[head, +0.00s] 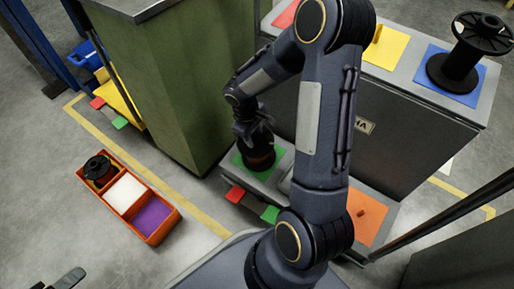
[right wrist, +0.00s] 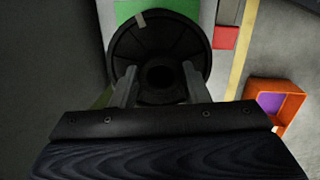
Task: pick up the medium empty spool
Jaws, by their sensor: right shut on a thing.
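A dark spool (head: 261,160) stands on a green pad (head: 240,158) on a low grey shelf in the head view. My right gripper (head: 255,138) reaches down onto it and is shut on it. In the right wrist view, the black round flange (right wrist: 150,42) and the hub show, with the fingers of my right gripper (right wrist: 160,84) on either side of the hub. Whether the spool is clear of the pad cannot be told. A larger black spool (head: 454,68) stands on a blue pad at the upper right. My left gripper (head: 68,280) shows only partly at the bottom left.
An orange crate (head: 160,238) on the floor holds a small black spool (head: 97,167), with white and purple compartments. A tall green cabinet (head: 180,80) stands close left of my right arm. An orange pad (head: 368,212) lies right of my arm. Floor around the crate is free.

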